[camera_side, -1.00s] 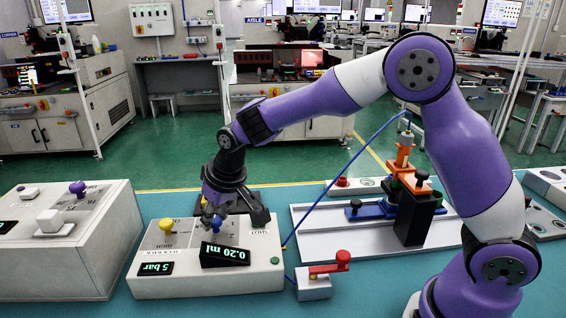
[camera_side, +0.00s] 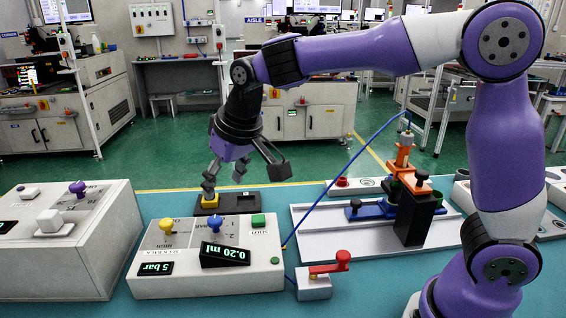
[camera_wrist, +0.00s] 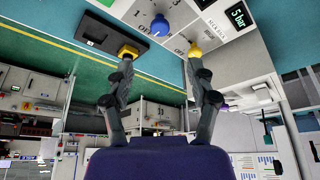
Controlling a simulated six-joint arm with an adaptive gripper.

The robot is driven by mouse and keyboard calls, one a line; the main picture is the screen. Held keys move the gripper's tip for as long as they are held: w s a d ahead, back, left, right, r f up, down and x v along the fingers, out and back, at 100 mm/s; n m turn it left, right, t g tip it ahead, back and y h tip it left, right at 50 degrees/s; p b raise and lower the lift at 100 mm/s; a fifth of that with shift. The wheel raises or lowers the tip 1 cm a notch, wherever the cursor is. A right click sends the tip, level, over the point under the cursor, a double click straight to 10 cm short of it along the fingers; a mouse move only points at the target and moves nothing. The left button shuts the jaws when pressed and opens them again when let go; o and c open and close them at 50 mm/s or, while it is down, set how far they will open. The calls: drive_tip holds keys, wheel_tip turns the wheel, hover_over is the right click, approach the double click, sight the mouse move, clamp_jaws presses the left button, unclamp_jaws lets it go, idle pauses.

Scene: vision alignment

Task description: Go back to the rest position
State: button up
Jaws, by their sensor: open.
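My gripper (camera_side: 244,174) is above and behind the white dispenser box (camera_side: 150,287) in the side view, with its fingers spread and nothing between them. The box carries a yellow knob (camera_side: 166,226), a blue knob (camera_side: 215,223), a green button (camera_side: 258,221) and displays reading 0.20 ml and 5 bar. In the wrist view, my gripper (camera_wrist: 160,57) shows its two fingers apart, with the blue knob (camera_wrist: 160,25) beyond them. One fingertip overlaps a yellow block in the picture; whether they touch cannot be told.
A black tray (camera_side: 245,203) holding the yellow block (camera_side: 210,201) lies behind the box. A red-handled valve (camera_side: 314,287) and a clamp fixture with a black block (camera_side: 414,217) stand to the right. A grey box (camera_side: 95,260) is at left. A blue hose (camera_side: 341,190) arcs between.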

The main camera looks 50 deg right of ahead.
drive_tip(key=shift+v, duration=0.9)
drive_tip(key=s+d, duration=0.4)
drive_tip(key=s, duration=0.4)
drive_tip(key=s+d+f+t, duration=0.1)
drive_tip(key=s+d, duration=0.3)
drive_tip(key=s, duration=0.5)
drive_tip(key=shift+f, duration=0.3)
